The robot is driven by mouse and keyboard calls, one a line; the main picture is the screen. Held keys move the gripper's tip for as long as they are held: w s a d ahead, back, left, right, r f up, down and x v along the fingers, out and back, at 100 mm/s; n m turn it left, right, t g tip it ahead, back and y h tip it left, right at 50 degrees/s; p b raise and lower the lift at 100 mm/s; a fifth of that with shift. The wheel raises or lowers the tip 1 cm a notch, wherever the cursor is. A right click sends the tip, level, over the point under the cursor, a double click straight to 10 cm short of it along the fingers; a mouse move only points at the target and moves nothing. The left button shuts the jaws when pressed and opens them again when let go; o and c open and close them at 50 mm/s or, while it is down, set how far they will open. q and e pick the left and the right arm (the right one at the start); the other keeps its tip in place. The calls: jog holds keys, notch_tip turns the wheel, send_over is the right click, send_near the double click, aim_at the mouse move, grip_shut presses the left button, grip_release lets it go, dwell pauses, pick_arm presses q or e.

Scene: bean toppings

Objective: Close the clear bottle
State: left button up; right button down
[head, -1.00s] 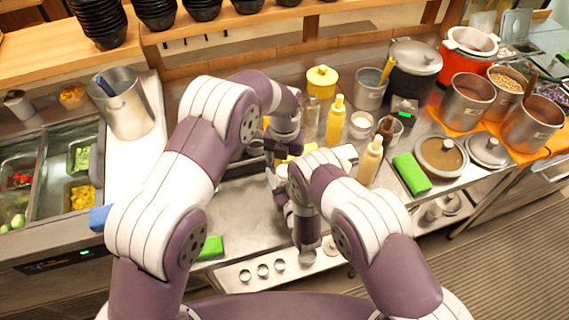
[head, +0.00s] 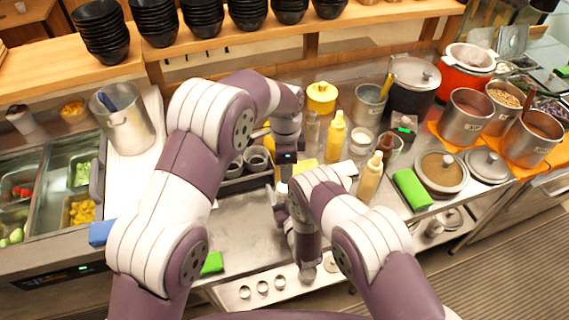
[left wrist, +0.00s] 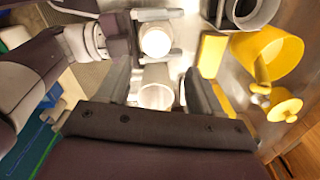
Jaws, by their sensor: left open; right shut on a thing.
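My right gripper (head: 282,196) is shut on a pale, round thing that looks like the clear bottle; the left wrist view shows its bright round top (left wrist: 156,41) between the right fingers. My left gripper (left wrist: 158,92) is open, with its two fingers spread. A whitish translucent cup-shaped piece (left wrist: 156,88) shows between the left fingers, close to the right gripper; I cannot tell whether it is the cap or part of the bottle, or whether it touches the fingers. In the head view the left arm hides most of this spot.
A yellow lidded pot (head: 321,98), a yellow squeeze bottle (head: 335,137) and a tan squeeze bottle (head: 370,178) stand behind and to the right. A green block (head: 411,189) lies on the right counter. Grey cups (head: 257,158) stand left of the grippers.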

pick_arm(q)
jog(key=n, duration=0.4)
jog(key=shift+s+r+n, duration=0.1)
jog(key=shift+n, duration=0.2)
jog(key=n, duration=0.3)
jog(key=shift+a+n, duration=0.1)
jog(key=shift+n, duration=0.2)
jog(key=n, duration=0.3)
jog(key=shift+s, duration=0.15)
jog(key=n, duration=0.5)
jog(key=shift+f, duration=4)
